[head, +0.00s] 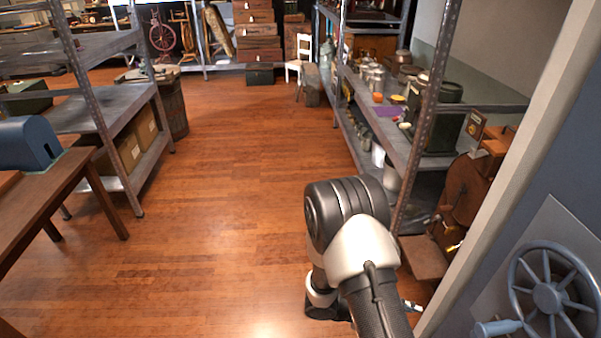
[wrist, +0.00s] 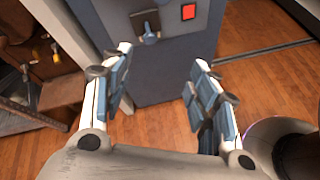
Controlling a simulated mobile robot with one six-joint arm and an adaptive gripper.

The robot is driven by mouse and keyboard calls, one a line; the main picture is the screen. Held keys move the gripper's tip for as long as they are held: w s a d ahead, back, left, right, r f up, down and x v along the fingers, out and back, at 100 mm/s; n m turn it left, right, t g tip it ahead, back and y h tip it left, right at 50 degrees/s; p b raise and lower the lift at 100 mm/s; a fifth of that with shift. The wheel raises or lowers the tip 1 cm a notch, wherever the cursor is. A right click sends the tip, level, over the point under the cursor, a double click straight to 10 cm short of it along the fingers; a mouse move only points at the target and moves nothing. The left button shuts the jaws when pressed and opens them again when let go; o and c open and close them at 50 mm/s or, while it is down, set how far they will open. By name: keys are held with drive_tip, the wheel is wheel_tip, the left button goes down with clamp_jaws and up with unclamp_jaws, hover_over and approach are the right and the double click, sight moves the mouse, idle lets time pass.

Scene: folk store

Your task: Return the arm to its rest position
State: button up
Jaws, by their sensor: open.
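My gripper (wrist: 160,85) is open and empty in the wrist view, its two fingers spread apart. Beyond the fingers is a blue-grey cabinet (wrist: 165,75) with a red square and a dark handle on its face, and wood floor lies below it. In the head view my arm is bent at the bottom centre, above the floor. The gripper fingers are mostly hidden behind the arm there; only a small light part shows at its lower right.
A metal shelf (head: 390,124) with jars stands right of my arm. A blue-grey panel with a handwheel (head: 553,296) is at the right edge. A wooden table (head: 45,200) and shelving (head: 100,108) stand left. The wood floor (head: 225,165) between is clear.

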drive_tip(key=s+a+r+m+g+y, duration=0.1)
drive_tip(key=s+r+m+y, duration=0.25)
drive_tip(key=r, duration=0.55)
drive_tip(key=s+a+r+m+y, duration=0.2)
drive_tip(key=r+m, duration=0.2)
drive_tip(key=r, duration=0.6)
drive_tip(key=s+a+r+m+t+y, duration=0.5)
drive_tip(key=s+a+r, duration=0.4)
drive_tip(key=r, duration=0.3)
drive_tip(key=shift+s+a+r+t+y, duration=0.25)
drive_tip(key=shift+t+y, duration=0.35)
drive_tip(key=shift+y, duration=0.45)
drive_tip(key=shift+m, duration=0.25)
drive_tip(key=shift+c, duration=0.2)
